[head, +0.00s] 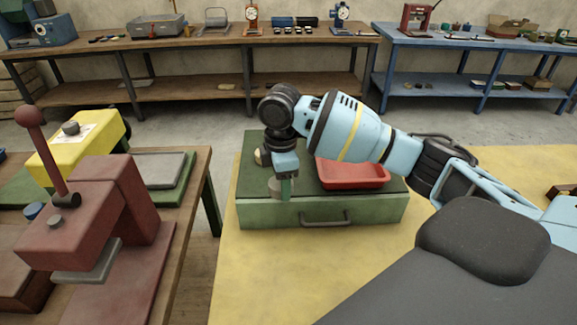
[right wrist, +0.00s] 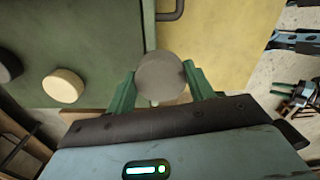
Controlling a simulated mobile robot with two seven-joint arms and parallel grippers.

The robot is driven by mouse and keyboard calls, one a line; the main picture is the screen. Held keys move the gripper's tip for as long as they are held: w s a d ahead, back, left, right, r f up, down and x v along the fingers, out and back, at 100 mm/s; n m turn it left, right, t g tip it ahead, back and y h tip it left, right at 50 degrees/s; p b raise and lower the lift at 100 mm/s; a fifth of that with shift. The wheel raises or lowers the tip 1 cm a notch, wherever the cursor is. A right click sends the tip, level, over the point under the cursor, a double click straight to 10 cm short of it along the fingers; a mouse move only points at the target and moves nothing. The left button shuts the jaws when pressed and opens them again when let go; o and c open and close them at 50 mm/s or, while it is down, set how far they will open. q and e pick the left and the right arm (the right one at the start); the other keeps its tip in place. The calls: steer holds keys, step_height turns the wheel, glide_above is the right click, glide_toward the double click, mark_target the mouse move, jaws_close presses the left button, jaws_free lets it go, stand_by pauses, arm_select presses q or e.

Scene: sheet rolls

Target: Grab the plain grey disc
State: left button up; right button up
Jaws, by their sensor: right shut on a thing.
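The plain grey disc (right wrist: 160,77) sits between the two green fingers of my right gripper (right wrist: 160,90) in the right wrist view. The fingers are shut on it from both sides. In the head view my right gripper (head: 284,188) points down over the front left part of the green case (head: 270,213), and the grey disc (head: 275,187) shows beside the fingers. I cannot tell if the disc still touches the case top. My left gripper does not show.
A cream disc (right wrist: 63,85) and a dark disc (right wrist: 8,66) lie on the case top. A red tray (head: 352,175) stands on the case, right of the gripper. A red lever press (head: 95,210) stands on the left bench. The yellow surface (head: 270,270) in front is clear.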

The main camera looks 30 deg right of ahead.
steer(key=s+a, duration=0.5)
steer(key=shift+s+r, duration=0.15)
steer(key=shift+r, duration=0.15)
